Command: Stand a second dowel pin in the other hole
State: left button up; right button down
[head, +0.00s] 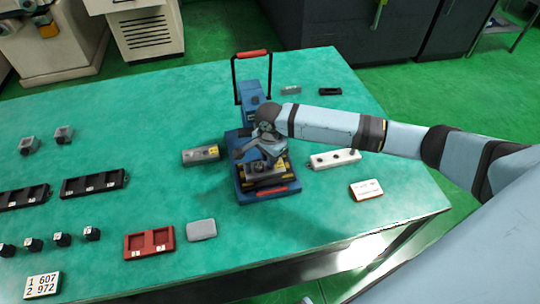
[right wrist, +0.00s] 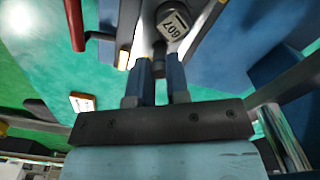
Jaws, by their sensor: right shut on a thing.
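My right gripper (head: 266,152) is over the blue fixture (head: 258,197), low above a grey metal block (head: 264,170) that sits in it. In the right wrist view its two blue fingers (right wrist: 159,75) are closed on a short dark pin-like piece (right wrist: 159,58). Just past it is a grey part labelled 607 (right wrist: 173,26); whether the two are joined I cannot tell. The holes and the pin's lower end are hidden in the head view. A pale bar (head: 322,161) with dark round spots or pegs lies right of the fixture. My left gripper is not in view.
A grey block (head: 201,154) lies left of the fixture. A white card (head: 366,189) lies to the right. A red tray (head: 149,243), a grey flat case (head: 201,230) and a number card (head: 42,285) lie at the front. A red-topped black handle (head: 252,54) rises behind.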

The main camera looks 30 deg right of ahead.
jog(key=c, duration=1)
grip_release()
jog(key=shift+f, duration=0.1)
notch_tip(320, 180, up, 14)
jog(key=shift+f, duration=0.1)
jog(key=shift+a, duration=0.1)
